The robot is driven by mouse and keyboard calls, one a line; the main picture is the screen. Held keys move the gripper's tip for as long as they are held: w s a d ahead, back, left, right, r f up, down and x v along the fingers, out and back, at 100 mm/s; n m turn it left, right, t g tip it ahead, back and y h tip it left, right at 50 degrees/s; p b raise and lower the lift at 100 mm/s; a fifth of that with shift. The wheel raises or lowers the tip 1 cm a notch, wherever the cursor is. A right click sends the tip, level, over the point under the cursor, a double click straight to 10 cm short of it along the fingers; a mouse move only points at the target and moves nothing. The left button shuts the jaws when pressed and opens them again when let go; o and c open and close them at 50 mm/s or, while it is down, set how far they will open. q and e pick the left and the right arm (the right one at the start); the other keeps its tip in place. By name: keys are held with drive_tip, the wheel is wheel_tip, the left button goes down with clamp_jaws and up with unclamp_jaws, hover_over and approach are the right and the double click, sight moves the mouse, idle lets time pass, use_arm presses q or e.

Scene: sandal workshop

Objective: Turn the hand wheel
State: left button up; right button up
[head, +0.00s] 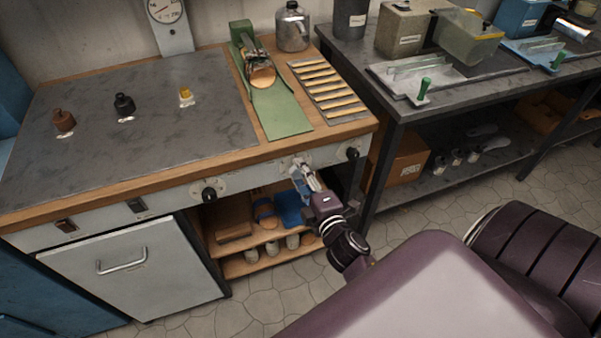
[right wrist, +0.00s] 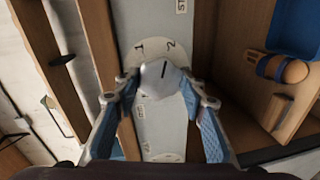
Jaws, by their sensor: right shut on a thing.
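A pale round hand wheel (right wrist: 163,78), knob-like with a dark line on its face, sits on the bench's front panel over a dial plate marked 1 and 2. My right gripper (right wrist: 160,94) is shut on it, with a blue-padded finger on each side. In the head view my right gripper (head: 304,178) reaches the panel between two black knobs, one to the left (head: 209,194) and one to the right (head: 352,153). The wheel is mostly hidden behind the fingers there. My left gripper is out of view.
Below the panel is an open shelf with wooden blocks and a blue item (head: 289,209). A grey door (head: 125,272) with a handle is at left. A green fixture (head: 282,116) and slatted rack (head: 327,90) lie on the bench top. A dark table (head: 460,82) stands right.

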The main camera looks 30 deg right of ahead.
drive_tip(key=shift+d+r+m+t+y+p, duration=0.1)
drive_tip(key=shift+m+t+y+p, duration=0.25)
drive_tip(key=shift+m, duration=1.9)
drive_tip(key=shift+r+m+t+y+p, duration=0.1)
drive_tip(key=shift+m+t+y+p, duration=0.3)
drive_tip(key=shift+m, duration=1.8)
drive_tip(key=shift+d+m+t+y+p, duration=0.1)
drive_tip(key=shift+m+t+p, duration=0.3)
drive_tip(key=shift+m, duration=1.85)
drive_tip(key=o, duration=1.2)
drive_tip(key=shift+w+f, duration=0.1)
drive_tip(key=shift+c, duration=0.2)
drive_tip(key=shift+f, duration=0.1)
